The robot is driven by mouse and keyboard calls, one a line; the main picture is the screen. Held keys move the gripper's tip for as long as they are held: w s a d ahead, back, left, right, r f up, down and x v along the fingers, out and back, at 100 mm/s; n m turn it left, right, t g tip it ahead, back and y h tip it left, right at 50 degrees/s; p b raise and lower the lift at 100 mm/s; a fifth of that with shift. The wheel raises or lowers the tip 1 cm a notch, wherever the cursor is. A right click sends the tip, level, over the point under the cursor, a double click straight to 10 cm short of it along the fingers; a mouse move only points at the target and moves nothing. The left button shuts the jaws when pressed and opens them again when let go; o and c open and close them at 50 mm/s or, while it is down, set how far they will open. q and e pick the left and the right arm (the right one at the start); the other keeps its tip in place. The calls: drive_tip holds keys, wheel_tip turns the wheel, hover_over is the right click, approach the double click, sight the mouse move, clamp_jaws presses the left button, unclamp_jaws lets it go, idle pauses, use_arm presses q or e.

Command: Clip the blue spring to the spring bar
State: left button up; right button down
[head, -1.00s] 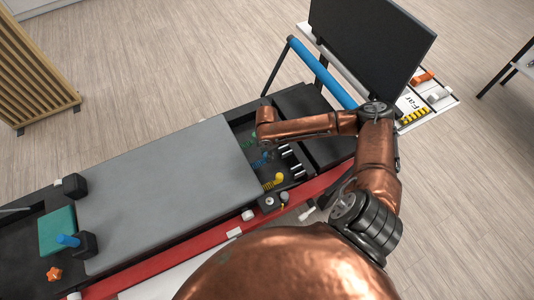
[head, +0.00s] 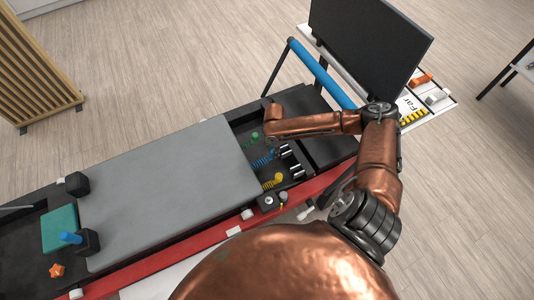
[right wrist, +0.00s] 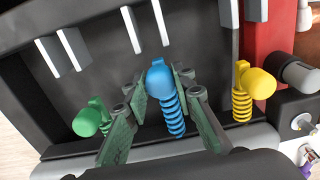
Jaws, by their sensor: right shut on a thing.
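The blue spring (right wrist: 172,112) has a round blue knob (right wrist: 158,78) at its end, between the two green-faced fingers of my right gripper (right wrist: 160,82), which is shut on it. The head view shows the blue spring (head: 262,161) partly under my right gripper (head: 272,140). The spring bar (right wrist: 195,45) is dark, with pairs of pale pegs (right wrist: 132,30). The knob is short of the nearest pegs in the picture; its height against them I cannot tell. My left gripper is not in view.
The grey carriage (head: 165,190) borders the spring well. A red rail (head: 315,187) runs along the near side. A black screen (head: 370,45) stands behind.

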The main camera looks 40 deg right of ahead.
drive_tip(key=shift+s+d+p, duration=0.25)
drive_tip(key=shift+d, duration=0.55)
drive_tip(key=shift+s+d+p, duration=0.2)
drive_tip(key=shift+d+p, duration=0.05)
drive_tip(key=shift+d, duration=0.5)
drive_tip(key=c, duration=1.5)
unclamp_jaws()
drive_tip(key=shift+c, duration=0.2)
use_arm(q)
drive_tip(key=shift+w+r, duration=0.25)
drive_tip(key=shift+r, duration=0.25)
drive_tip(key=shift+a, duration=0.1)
use_arm(e)
drive_tip(key=shift+a, duration=0.1)
use_arm(q)
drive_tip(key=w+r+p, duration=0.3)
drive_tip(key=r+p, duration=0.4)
drive_tip(key=p, duration=0.1)
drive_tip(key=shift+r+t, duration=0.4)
use_arm(e)
wheel_tip(320, 180, up, 19)
